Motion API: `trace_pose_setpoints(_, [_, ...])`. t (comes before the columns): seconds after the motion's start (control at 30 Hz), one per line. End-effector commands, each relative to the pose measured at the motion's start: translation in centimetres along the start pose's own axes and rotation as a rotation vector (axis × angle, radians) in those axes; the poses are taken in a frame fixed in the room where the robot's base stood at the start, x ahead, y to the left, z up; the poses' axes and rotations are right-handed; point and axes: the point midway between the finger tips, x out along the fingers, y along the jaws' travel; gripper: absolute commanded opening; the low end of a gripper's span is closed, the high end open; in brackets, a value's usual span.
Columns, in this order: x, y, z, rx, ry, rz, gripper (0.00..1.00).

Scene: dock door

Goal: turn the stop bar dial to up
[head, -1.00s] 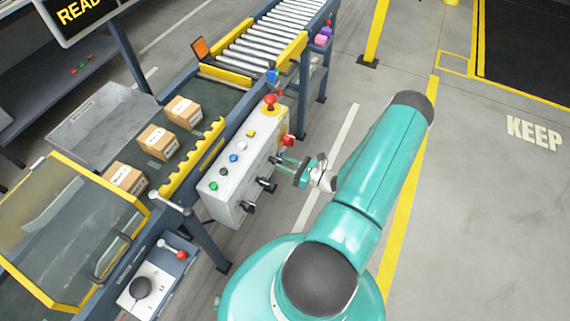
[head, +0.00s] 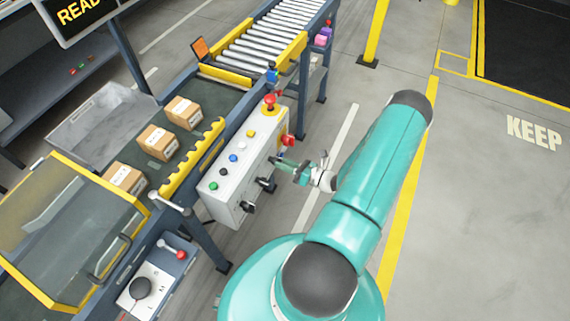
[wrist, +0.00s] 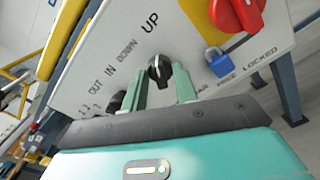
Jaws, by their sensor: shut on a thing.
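The stop bar dial (wrist: 159,70) is a black knob with a white mark on the light grey panel. DOWN and UP are printed above it in the wrist view. Its white mark points upward, roughly toward UP; I cannot tell if it is exactly on it. My gripper (wrist: 161,88) has its two green fingers on either side of the dial, shut on it. In the head view my gripper (head: 279,166) reaches the right face of the control box (head: 222,190), and the dial is hidden there.
Another black knob (wrist: 117,101), partly hidden, sits left of my fingers, near IN and OUT. A red rotary switch (wrist: 238,12) and a blue padlock (wrist: 218,62) are to the right. The conveyor with cartons (head: 158,142) lies behind the box. The floor at right is clear.

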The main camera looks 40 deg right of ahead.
Motion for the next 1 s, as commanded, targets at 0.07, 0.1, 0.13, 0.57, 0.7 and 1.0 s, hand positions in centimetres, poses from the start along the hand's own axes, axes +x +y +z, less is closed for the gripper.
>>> trace_pose_setpoints(0.07, [-0.1,0.0,0.0,0.001,0.001,-0.002,0.06])
trace_pose_setpoints(0.1, [-0.1,0.0,0.0,0.001,0.001,-0.002,0.06])
trace_pose_setpoints(0.13, [-0.1,0.0,0.0,0.001,0.001,-0.002,0.33])
trace_pose_setpoints(0.57, [-1.0,-0.1,0.0,-0.001,0.000,-0.002,0.34])
trace_pose_setpoints(0.7, [-3.4,-0.1,0.0,-0.001,0.000,-0.004,0.34])
trace_pose_setpoints(1.0, [-10.1,-0.1,0.0,-0.001,0.000,-0.005,0.34])
